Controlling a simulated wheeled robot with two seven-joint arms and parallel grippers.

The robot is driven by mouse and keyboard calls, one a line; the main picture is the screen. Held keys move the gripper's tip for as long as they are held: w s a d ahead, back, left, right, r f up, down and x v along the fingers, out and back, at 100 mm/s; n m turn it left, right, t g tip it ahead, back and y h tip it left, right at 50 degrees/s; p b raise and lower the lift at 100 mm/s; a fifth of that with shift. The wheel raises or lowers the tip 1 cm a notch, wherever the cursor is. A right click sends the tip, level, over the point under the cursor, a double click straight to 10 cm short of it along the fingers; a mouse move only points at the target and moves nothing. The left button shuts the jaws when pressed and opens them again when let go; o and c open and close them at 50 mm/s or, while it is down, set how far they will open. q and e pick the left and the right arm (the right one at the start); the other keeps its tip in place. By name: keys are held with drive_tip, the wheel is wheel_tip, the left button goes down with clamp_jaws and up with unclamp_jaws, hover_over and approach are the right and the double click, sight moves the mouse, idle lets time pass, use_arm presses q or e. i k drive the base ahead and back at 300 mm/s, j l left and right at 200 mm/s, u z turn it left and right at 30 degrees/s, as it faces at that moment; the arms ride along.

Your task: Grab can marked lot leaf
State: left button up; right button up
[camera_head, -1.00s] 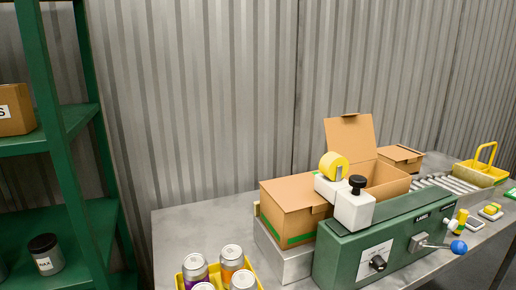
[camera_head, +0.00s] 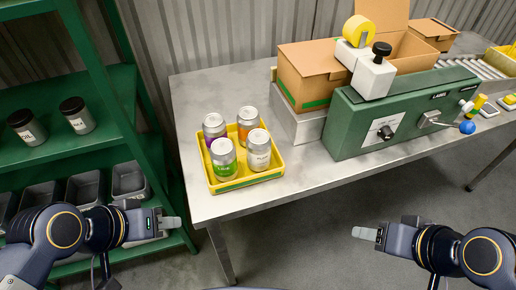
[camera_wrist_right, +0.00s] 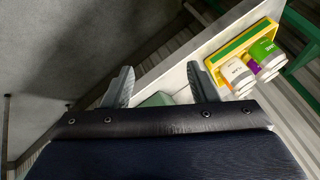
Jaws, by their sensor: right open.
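A yellow tray (camera_head: 240,182) on the grey table holds several upright silver-topped cans. The front cans are a green-labelled can (camera_head: 224,160) and a white-labelled can (camera_head: 258,150); behind them are a purple-labelled can (camera_head: 214,128) and an orange-labelled can (camera_head: 248,122). No leaf mark is readable. The right wrist view shows the white can (camera_wrist_right: 235,75) and green can (camera_wrist_right: 265,54) beyond my right fingers. My left gripper (camera_head: 172,222) is left of and below the tray, seen edge-on, so its opening cannot be told. My right gripper (camera_head: 364,233) is open and empty, away from the table.
A green labelling machine (camera_head: 400,120) with a blue-knobbed lever (camera_head: 466,127) stands right of the tray. Cardboard boxes (camera_head: 314,68) stand behind it. A green shelf rack (camera_head: 112,95) at left holds dark-lidded jars (camera_head: 78,115) and grey bins (camera_head: 129,180). The table around the tray is clear.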

sight(259, 141)
drive_tip(key=i+l, duration=0.1)
drive_tip(key=l, duration=0.35)
drive_tip(key=u, duration=0.45)
drive_tip(key=l+u, duration=0.15)
drive_tip(key=u, duration=0.3)
drive_tip(key=l+u, duration=0.1)
drive_tip(key=u, duration=0.8)
